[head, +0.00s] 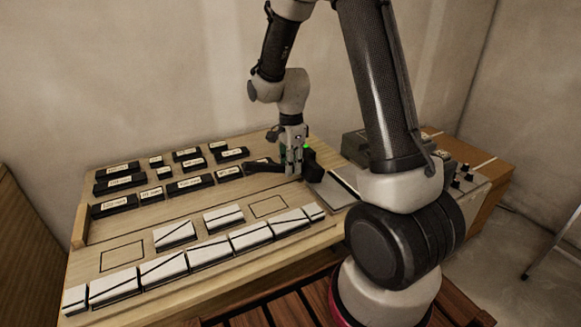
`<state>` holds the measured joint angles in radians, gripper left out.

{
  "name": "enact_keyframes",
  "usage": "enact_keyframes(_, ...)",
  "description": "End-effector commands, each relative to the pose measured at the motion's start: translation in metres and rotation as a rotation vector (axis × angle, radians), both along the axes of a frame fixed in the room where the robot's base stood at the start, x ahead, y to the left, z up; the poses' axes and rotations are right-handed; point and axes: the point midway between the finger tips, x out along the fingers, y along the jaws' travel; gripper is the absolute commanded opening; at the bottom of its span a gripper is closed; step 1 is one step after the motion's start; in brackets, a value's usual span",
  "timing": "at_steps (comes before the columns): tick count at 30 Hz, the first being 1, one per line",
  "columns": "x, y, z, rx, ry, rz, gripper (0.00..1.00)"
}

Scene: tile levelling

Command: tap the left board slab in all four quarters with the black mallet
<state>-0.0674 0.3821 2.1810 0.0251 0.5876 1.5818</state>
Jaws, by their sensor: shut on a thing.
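The left board slab (174,235) is a white slab with a dark diagonal line, lying on the wooden board behind the front row. A second board slab (223,218) lies to its right. My gripper (293,168) points down at the board's back right, well away from the left slab, and is shut on the black mallet (263,165). Dark parts of the mallet show on both sides of the fingers; its middle is hidden by them. I cannot tell whether it touches the board.
A row of several white slabs (163,270) runs along the board's front. Several black labelled blocks (190,185) stand at the back left. Empty outlined rectangles (122,256) flank the two slabs. A grey plate (333,190) and a box with knobs (466,178) are right.

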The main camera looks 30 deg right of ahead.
Motion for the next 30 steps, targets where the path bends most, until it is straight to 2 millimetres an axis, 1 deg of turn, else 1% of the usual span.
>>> enact_keyframes(1, 0.001, 0.000, 0.009, 0.000, -0.005, 0.000, 0.00)
enact_keyframes(3, 0.001, 0.000, 0.018, 0.000, -0.005, 0.000, 0.00)
enact_keyframes(6, 0.001, 0.000, 0.026, 0.000, -0.003, 0.000, 0.00)
enact_keyframes(9, 0.000, 0.000, 0.029, 0.000, -0.001, 0.000, 0.00)
enact_keyframes(15, 0.000, 0.000, 0.028, 0.000, 0.000, 0.000, 0.00)
enact_keyframes(17, -0.001, 0.000, 0.020, 0.000, 0.003, 0.000, 0.00)
enact_keyframes(21, -0.002, 0.000, -0.023, -0.001, 0.009, 0.000, 0.00)
enact_keyframes(22, -0.001, 0.000, -0.025, -0.001, 0.003, 0.000, 0.00)
enact_keyframes(26, 0.001, 0.000, -0.016, 0.000, -0.002, 0.000, 0.00)
enact_keyframes(30, 0.001, 0.000, 0.005, 0.000, -0.005, 0.000, 0.00)
